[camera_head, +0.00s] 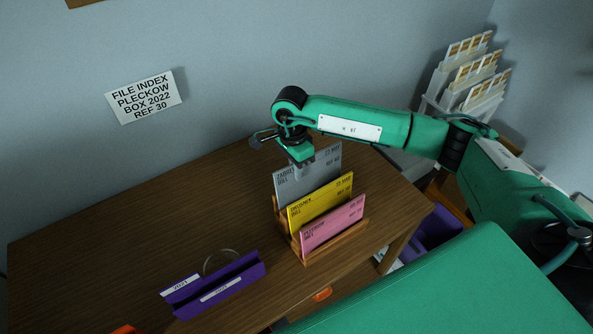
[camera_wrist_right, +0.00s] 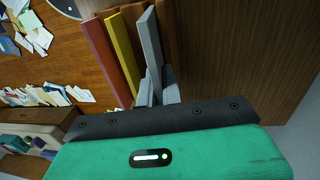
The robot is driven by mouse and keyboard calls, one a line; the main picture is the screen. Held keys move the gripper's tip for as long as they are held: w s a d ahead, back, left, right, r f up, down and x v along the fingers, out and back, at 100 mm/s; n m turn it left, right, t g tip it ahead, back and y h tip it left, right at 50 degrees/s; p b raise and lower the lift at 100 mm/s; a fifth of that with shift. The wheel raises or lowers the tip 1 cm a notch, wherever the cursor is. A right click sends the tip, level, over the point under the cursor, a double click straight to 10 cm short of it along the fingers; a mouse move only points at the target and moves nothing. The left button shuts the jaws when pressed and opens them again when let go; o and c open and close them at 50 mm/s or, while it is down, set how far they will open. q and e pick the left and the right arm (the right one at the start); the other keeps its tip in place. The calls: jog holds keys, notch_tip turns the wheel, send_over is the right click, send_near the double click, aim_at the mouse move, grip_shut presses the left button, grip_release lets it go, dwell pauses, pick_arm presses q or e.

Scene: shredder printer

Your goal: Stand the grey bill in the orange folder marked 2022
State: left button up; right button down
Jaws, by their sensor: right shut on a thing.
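The grey bill (camera_head: 308,178) stands at the back of a wooden rack (camera_head: 333,244), behind a yellow bill (camera_head: 320,203) and a pink bill (camera_head: 332,224). My right gripper (camera_head: 302,172) comes down from above and is shut on the grey bill's upper left part. In the right wrist view the grey bill (camera_wrist_right: 150,42) shows edge-on between the fingers (camera_wrist_right: 156,88). Its lower edge still appears within the rack. A small orange piece (camera_head: 127,329) shows at the bottom edge of the head view; I cannot tell whether it is the 2022 folder. My left gripper is not in view.
A purple folder (camera_head: 213,285) with a 2021 label stands on the wooden desk (camera_head: 130,225), front left of the rack. A clear ring-like thing is behind it. White racks (camera_head: 466,80) stand at the back right. The desk's left part is clear.

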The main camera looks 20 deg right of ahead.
notch_tip(320, 180, up, 8)
jog(key=p, duration=0.2)
jog(key=shift+r+p, duration=0.25)
jog(key=shift+p, duration=0.15)
jog(key=shift+r, duration=0.25)
